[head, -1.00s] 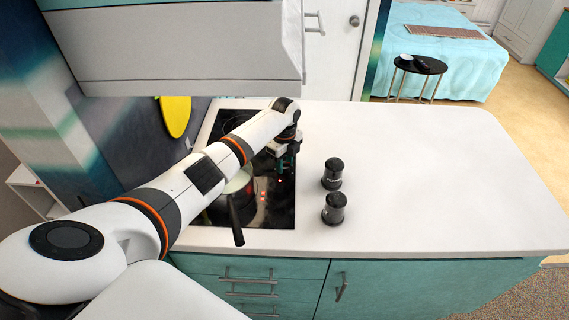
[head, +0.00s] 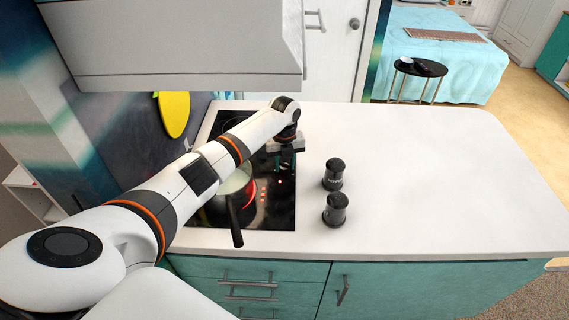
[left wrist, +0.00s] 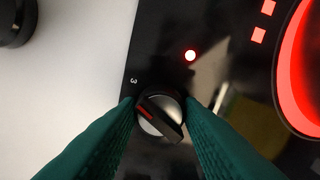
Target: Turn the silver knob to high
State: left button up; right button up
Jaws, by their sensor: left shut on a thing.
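The silver knob (left wrist: 160,116) sits on the black glass cooktop (left wrist: 222,20) between my fingertips in the left wrist view. It has a black bar across it with a red mark at the bar's upper left end. A white "3" is printed on the glass up and left of it. My left gripper (left wrist: 160,103) is shut on the knob, with a green finger on each side. In the head view my left gripper (head: 285,162) is over the right side of the cooktop and hides the knob. My right gripper is not in view.
A pan (head: 236,212) with a dark handle stands on a burner glowing red (left wrist: 304,70). A red light (left wrist: 190,56) is lit near the knob. Two dark shakers (head: 334,174) (head: 335,209) stand right of the cooktop. The white counter (head: 440,180) beyond is clear. A hood (head: 180,50) hangs above.

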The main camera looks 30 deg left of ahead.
aim_at(285, 164)
pick_arm(q)
jog(key=shift+w+r, duration=0.15)
jog(key=o, duration=1)
notch_tip(285, 164, up, 12)
jog(key=b, duration=0.3)
